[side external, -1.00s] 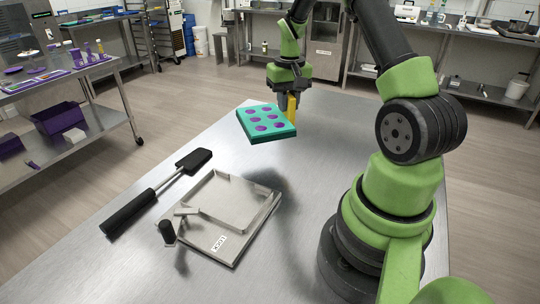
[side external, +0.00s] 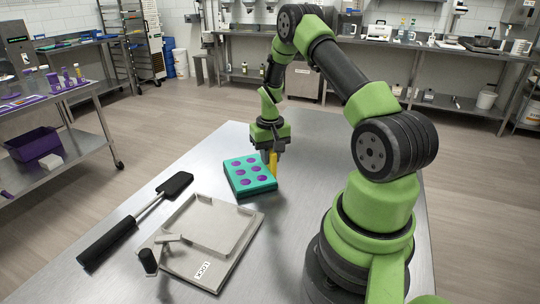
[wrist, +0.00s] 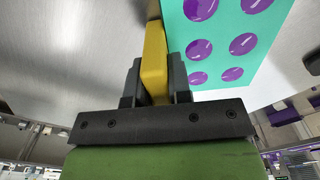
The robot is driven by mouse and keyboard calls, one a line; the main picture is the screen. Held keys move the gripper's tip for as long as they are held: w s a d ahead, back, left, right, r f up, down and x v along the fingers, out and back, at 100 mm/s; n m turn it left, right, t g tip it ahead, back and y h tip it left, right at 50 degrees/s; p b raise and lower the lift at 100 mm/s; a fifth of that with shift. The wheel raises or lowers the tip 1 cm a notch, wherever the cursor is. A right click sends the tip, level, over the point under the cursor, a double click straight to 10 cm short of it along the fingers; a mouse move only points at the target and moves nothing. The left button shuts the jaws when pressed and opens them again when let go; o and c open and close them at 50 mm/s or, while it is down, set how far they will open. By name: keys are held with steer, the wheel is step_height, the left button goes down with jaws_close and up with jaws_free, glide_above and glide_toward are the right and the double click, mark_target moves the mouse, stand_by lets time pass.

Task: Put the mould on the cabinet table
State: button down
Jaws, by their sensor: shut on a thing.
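The mould (side external: 250,177) is a teal slab with several round purple cavities. In the side view it is level, just above or on the steel table; I cannot tell whether it touches. A yellow grip piece stands at its right edge (side external: 273,163). My gripper (side external: 272,150) points down and is shut on this yellow piece. In the wrist view the yellow piece (wrist: 154,62) sits between my fingers (wrist: 155,85), and part of the mould (wrist: 222,40) shows beside it. I cannot tell which surface is the cabinet table.
A grey lock frame (side external: 212,237) lies on the steel table (side external: 330,145) in front of the mould. A black-handled spatula (side external: 135,220) lies to its left. A steel cart (side external: 60,92) with purple items stands left. Long counters (side external: 400,42) run along the back wall.

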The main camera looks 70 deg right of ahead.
steer(key=shift+f, duration=0.15)
steer(key=c, duration=1.1)
jaws_free()
steer(key=shift+o, duration=0.2)
